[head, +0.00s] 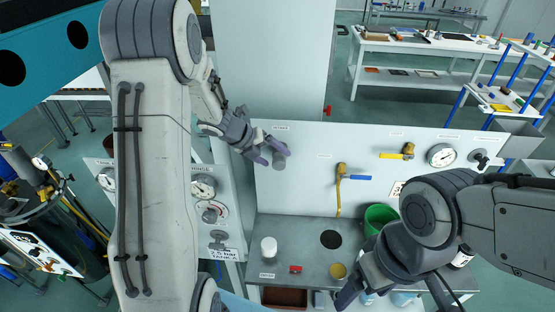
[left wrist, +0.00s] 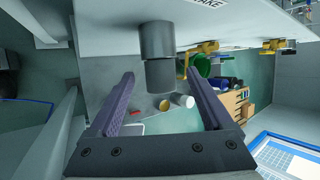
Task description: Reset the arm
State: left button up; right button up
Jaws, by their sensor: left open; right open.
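My left gripper (head: 268,152) is open at the upper left of the white upright panel (head: 300,190). A grey cylindrical knob (head: 280,161) sticks out from the panel at its fingertips. In the left wrist view the two fingers (left wrist: 163,100) are spread wide. The knob (left wrist: 157,58) stands ahead of and between their tips, with gaps on both sides, so no grip shows. My right gripper (head: 395,290) is low at the right, over the front of the grey bench, open. Its fingers are partly cut off by the frame's lower edge, and I see nothing held.
The panel carries a blue-handled valve (head: 352,177), a yellow-handled valve (head: 397,154) and a gauge (head: 441,155).

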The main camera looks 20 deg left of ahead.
pick_arm(q)
jog(key=v, duration=0.8)
jog(key=w+d+n+t+b, duration=0.1)
jog(key=d, duration=0.1)
jog(key=w+d+r+n+t+y+b, duration=0.1)
jog(key=w+d+n, duration=0.1)
jog(key=w+d+n+b, duration=0.1)
jog(key=d, duration=0.1)
jog(key=shift+w+d+r+n+t+y, duration=0.1)
jog(key=shift+w+r+n+t+y, duration=0.2)
jog(key=shift+n+t, duration=0.1)
jog(key=s+d+f+n+g+b, duration=0.2)
jog(key=s+d+n, duration=0.3)
jog(key=s, duration=0.6)
jog(key=s+d+f+n+g+y+b, duration=0.1)
jog(key=s+d+f+n+g+b, duration=0.2)
jog(key=s+n, duration=0.5)
jog(key=s+d+f+n+g+y+b, duration=0.1)
jog(key=s+d+f+n+g, duration=0.3)
jog(key=s, duration=1)
jog(key=d+f+n+b, duration=0.1)
jog(key=d+f+n, duration=0.1)
jog(key=d, duration=0.1)
jog(key=shift+s+d, duration=0.2)
jog(key=shift+d, duration=0.1)
